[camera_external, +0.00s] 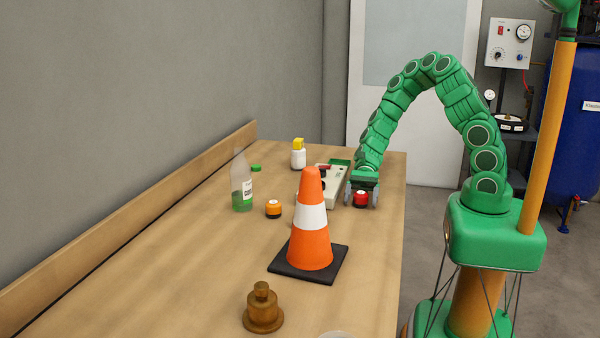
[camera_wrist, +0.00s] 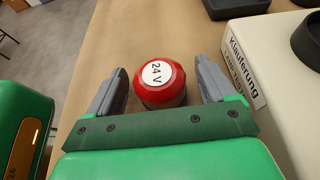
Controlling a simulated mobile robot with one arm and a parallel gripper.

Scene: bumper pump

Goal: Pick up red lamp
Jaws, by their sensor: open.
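The red lamp (camera_external: 360,198) stands upright on the wooden table near its right edge, behind the traffic cone. My gripper (camera_external: 361,196) points down at the lamp. In the wrist view my gripper (camera_wrist: 158,88) is open, with one grey finger on each side of the lamp. A gap shows between the lamp and each finger. The lower side of the lamp is partly hidden by the gripper's body.
A pale box (camera_external: 331,186) with lettering on its side stands close beside the gripper. An orange-white cone (camera_external: 313,240) stands in front. A bottle (camera_external: 241,184), an orange lamp (camera_external: 273,209), a white bottle (camera_external: 298,158) and a brass weight (camera_external: 263,311) stand on the table (camera_external: 190,260).

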